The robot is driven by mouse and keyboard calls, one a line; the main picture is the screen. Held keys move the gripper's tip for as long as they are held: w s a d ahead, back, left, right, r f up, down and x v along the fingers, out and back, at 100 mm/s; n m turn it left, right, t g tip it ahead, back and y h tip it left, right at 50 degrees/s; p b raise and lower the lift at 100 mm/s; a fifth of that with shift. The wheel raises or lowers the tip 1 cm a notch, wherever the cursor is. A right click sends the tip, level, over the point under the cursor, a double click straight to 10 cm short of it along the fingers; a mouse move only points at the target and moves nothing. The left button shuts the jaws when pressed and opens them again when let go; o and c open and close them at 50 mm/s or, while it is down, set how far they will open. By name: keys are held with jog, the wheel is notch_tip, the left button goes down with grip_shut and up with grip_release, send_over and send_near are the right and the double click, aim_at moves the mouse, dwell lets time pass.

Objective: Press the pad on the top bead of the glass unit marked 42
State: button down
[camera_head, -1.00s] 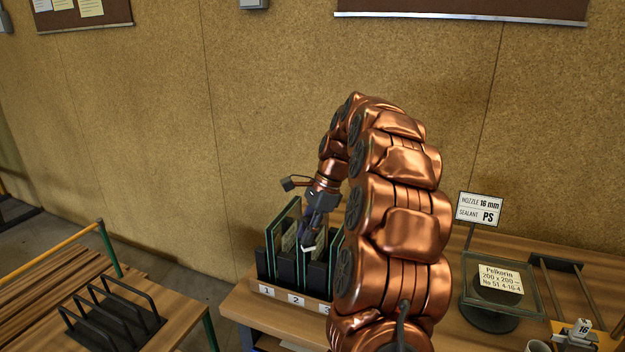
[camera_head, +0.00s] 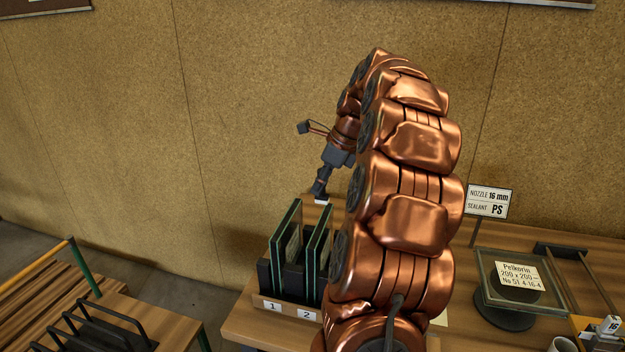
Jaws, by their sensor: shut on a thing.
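My gripper (camera_head: 321,188) points down, above and behind the rack (camera_head: 289,309). It is shut on a small white piece (camera_head: 322,201), which shows just below the fingertips; I cannot tell whether it is a pad. Glass units with dark edges stand upright in the rack, one at the left (camera_head: 286,234) and one beside it (camera_head: 318,252). Another glass unit (camera_head: 507,271) lies on a round dark stand at the right, with a label reading "Pelkorin 200 x 200, No 51 4-16-4". I see no 42 on any unit. My arm hides the rack's right part.
A sign (camera_head: 487,201) reads nozzle 16 mm, sealant PS. A mug (camera_head: 562,344) and a device marked 16 (camera_head: 608,327) are at the lower right. A black slotted rack (camera_head: 100,328) stands on the left table. A cork-coloured wall closes off the back.

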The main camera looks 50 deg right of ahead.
aim_at(323, 202)
jog(key=shift+d+f+b, duration=0.1)
jog(key=shift+f+b, duration=1.4)
jog(key=shift+f, duration=1.4)
jog(key=shift+s+f, duration=0.1)
jog(key=shift+f, duration=0.55)
dwell(0.5)
jog(key=shift+r, duration=0.1)
jog(key=shift+r+p, duration=1.85)
jog(key=shift+r, duration=1.65)
